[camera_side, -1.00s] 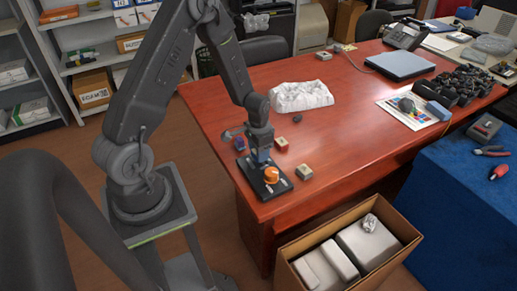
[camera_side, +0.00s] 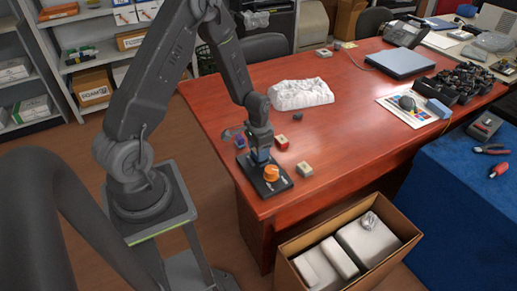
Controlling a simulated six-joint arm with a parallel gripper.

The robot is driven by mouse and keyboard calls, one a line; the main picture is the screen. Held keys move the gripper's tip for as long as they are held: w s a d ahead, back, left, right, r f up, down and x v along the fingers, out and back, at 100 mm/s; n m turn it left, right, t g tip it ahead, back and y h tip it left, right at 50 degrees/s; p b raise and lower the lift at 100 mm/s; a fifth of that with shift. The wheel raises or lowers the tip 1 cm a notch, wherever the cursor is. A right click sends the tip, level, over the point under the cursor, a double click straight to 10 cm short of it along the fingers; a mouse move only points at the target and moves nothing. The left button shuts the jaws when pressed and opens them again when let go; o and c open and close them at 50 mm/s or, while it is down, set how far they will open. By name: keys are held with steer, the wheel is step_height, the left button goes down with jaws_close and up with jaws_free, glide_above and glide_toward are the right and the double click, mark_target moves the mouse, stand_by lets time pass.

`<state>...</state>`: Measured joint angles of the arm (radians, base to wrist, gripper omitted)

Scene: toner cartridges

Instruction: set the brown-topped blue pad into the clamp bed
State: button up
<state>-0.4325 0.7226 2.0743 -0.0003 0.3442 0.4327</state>
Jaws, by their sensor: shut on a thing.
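The clamp bed (camera_side: 274,187) is a dark plate with an orange knob (camera_side: 271,173), near the left front edge of the red desk. My gripper (camera_side: 262,151) points down over the back part of the clamp bed. It is shut on the blue pad (camera_side: 261,158), which shows as a small blue patch at the fingertips. The pad's brown top is hidden by the gripper. I cannot tell whether the pad touches the bed or is just above it.
A small blue block (camera_side: 240,142), a red block (camera_side: 281,142) and a beige block (camera_side: 304,169) lie close around the clamp bed. A white crumpled bag (camera_side: 301,94) and a dark lump (camera_side: 298,117) lie farther back. An open carton (camera_side: 392,217) stands below the desk's front.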

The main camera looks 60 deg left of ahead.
steer(key=shift+f, duration=0.65)
stand_by(0.8)
steer(key=o, duration=1)
steer(key=shift+r, duration=0.1)
steer(key=shift+r, duration=2.3)
